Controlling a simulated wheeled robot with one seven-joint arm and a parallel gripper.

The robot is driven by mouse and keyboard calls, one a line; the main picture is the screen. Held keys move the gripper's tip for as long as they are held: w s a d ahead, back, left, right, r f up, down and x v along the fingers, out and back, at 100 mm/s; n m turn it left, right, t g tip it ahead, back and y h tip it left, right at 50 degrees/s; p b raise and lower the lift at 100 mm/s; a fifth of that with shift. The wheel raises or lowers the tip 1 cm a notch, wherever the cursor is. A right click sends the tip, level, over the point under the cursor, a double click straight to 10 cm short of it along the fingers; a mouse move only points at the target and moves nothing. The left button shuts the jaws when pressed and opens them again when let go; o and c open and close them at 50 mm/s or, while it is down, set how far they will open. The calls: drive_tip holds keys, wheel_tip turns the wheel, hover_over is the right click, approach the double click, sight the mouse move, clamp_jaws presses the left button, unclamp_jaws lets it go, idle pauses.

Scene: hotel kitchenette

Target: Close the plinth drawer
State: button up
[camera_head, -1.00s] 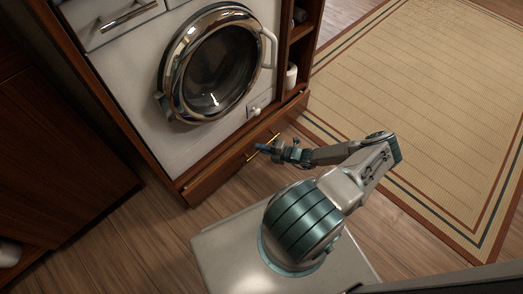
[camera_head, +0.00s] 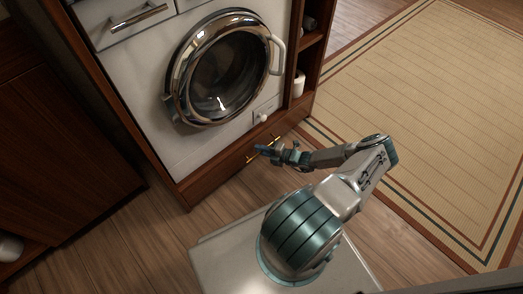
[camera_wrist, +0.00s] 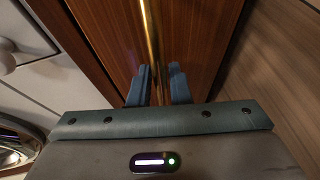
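The plinth drawer (camera_head: 222,173) is a brown wooden front low under the washing machine, and it looks near flush with the cabinet; any small gap is hard to judge. Its thin brass bar handle (camera_head: 250,159) shows beside my gripper (camera_head: 265,150), which is at the drawer front. In the wrist view the handle (camera_wrist: 152,40) runs away from me, in line with the space between the two blue fingers of my gripper (camera_wrist: 158,85). The fingers stand apart with a gap between them, the bar nearer the left one. Whether they touch the bar is unclear.
The washing machine (camera_head: 222,75) with a round chrome door stands above the drawer. Open shelves (camera_head: 307,50) holding a white roll (camera_head: 299,84) are to its right. A beige rug (camera_head: 420,110) lies on the right. Bare wood floor (camera_head: 145,235) is free at the lower left.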

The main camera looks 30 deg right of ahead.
drive_tip(key=p+v, duration=0.3)
drive_tip(key=v, duration=1)
drive_tip(key=shift+s+d, duration=0.25)
drive_tip(key=shift+s, duration=0.05)
